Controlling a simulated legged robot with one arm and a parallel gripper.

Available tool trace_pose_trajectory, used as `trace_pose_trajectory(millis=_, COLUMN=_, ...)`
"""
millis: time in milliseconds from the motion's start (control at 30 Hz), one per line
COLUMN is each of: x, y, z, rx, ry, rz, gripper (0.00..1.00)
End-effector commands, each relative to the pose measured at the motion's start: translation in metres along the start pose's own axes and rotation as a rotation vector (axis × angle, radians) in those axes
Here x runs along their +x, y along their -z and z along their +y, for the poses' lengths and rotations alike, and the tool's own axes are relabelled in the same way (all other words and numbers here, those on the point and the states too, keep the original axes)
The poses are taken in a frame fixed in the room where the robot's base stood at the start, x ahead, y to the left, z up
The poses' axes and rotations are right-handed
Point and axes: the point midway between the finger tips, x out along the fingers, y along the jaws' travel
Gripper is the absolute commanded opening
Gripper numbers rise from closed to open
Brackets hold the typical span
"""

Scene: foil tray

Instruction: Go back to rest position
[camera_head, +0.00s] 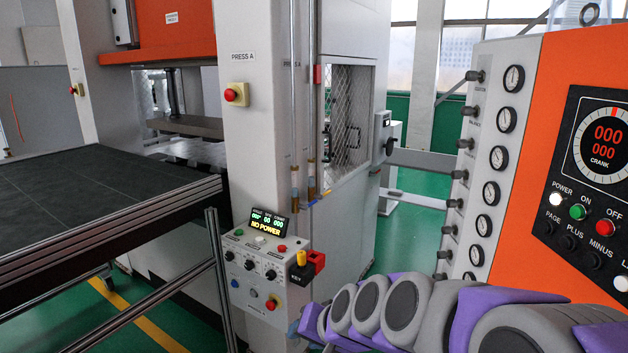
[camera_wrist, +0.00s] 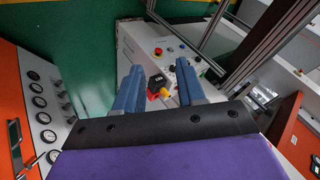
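My gripper (camera_wrist: 159,68) shows in the wrist view as two blue fingers spread apart, with nothing held between them. Beyond the gap is a switch (camera_wrist: 158,86) with red, yellow and black parts on the press control box (camera_wrist: 143,42). I cannot tell the exact distance from the fingers to it. In the head view my purple and grey arm stretches in from the lower right, and a bluish bit of my gripper (camera_head: 294,328) shows beside the lower right of the control box (camera_head: 258,292). The same switch (camera_head: 303,268) stands out from that box, above my gripper.
The press column (camera_head: 250,130) labelled PRESS A rises above the box, whose display (camera_head: 267,224) reads NO POWER. A dark table (camera_head: 85,185) is at left. An orange panel with gauges (camera_head: 540,130) stands close at right. Green floor (camera_head: 415,225) lies between.

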Motion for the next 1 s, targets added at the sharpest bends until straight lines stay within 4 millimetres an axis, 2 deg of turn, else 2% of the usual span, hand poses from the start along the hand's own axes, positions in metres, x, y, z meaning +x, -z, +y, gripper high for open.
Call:
trace_pose_trajectory(millis=33, x=-0.016, y=-0.026, z=0.014, rx=-0.044, ry=-0.044, rz=-0.062, gripper=0.39)
trace_pose_trajectory(millis=100, x=-0.037, y=-0.063, z=0.036, rx=-0.097, ry=-0.112, rz=-0.157, gripper=0.39)
trace_pose_trajectory(millis=300, x=-0.102, y=-0.158, z=0.108, rx=-0.170, ry=-0.329, rz=-0.413, gripper=0.39)
trace_pose_trajectory(millis=400, x=-0.132, y=-0.193, z=0.137, rx=-0.169, ry=-0.420, rz=-0.513, gripper=0.39)
trace_pose_trajectory(millis=500, x=-0.156, y=-0.220, z=0.158, rx=-0.157, ry=-0.490, rz=-0.588, gripper=0.39)
trace_pose_trajectory(millis=600, x=-0.171, y=-0.235, z=0.169, rx=-0.147, ry=-0.528, rz=-0.634, gripper=0.39)
trace_pose_trajectory(millis=700, x=-0.177, y=-0.241, z=0.173, rx=-0.143, ry=-0.544, rz=-0.650, gripper=0.39)
trace_pose_trajectory(millis=1000, x=-0.177, y=-0.241, z=0.173, rx=-0.143, ry=-0.544, rz=-0.652, gripper=0.39)
